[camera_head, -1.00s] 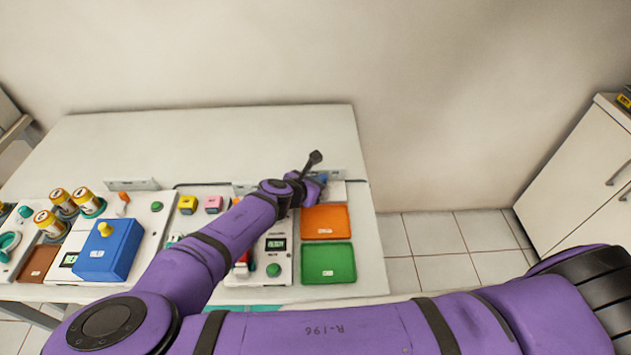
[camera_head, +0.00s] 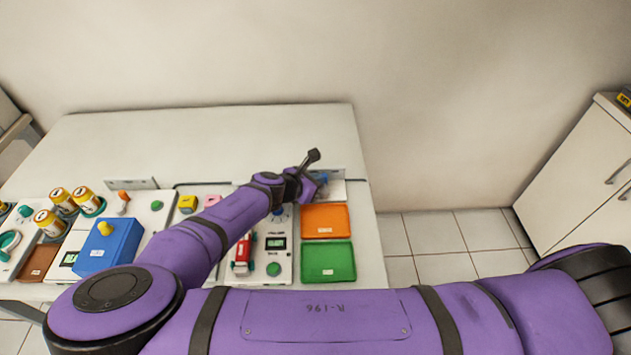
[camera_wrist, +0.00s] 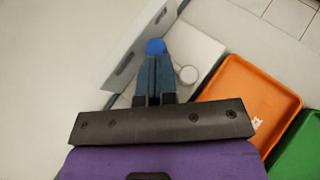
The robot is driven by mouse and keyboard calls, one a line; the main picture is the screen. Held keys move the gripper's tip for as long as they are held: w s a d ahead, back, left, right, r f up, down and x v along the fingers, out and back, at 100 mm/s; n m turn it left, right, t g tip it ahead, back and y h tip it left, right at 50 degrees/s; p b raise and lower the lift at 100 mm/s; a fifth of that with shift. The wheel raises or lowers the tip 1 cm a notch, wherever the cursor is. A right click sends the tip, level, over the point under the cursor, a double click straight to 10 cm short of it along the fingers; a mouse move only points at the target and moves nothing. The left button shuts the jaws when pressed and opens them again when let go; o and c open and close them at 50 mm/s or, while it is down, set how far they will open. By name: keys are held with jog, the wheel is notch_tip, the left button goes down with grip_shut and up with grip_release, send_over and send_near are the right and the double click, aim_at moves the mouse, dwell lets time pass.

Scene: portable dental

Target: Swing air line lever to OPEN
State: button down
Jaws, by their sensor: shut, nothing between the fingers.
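A bright blue rounded knob (camera_wrist: 155,47), which looks like the end of a lever, shows just past my fingertips in the wrist view. It also shows as a small blue patch beside my gripper in the head view (camera_head: 323,178). My gripper (camera_wrist: 154,58) is shut, with its blue-grey fingers together and nothing between them. The fingertips overlap the knob's lower edge in the picture; I cannot tell whether they touch it. The rest of the lever and any OPEN marking are hidden behind the fingers or too small to read.
A white plate with a round disc (camera_wrist: 188,75) lies beside the knob, in front of an upright slotted panel (camera_wrist: 138,50). An orange tray (camera_head: 325,221) and green tray (camera_head: 328,262) are close by. A blue box (camera_head: 108,250) and several cans stand left.

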jog(key=m+g, duration=0.1)
jog(key=m+g+h, duration=0.2)
jog(key=m, duration=0.1)
jog(key=shift+w+d+g, duration=0.3)
jog(key=shift+w+d, duration=0.05)
jog(key=shift+w, duration=0.05)
jog(key=shift+d, duration=0.2)
dwell(0.6)
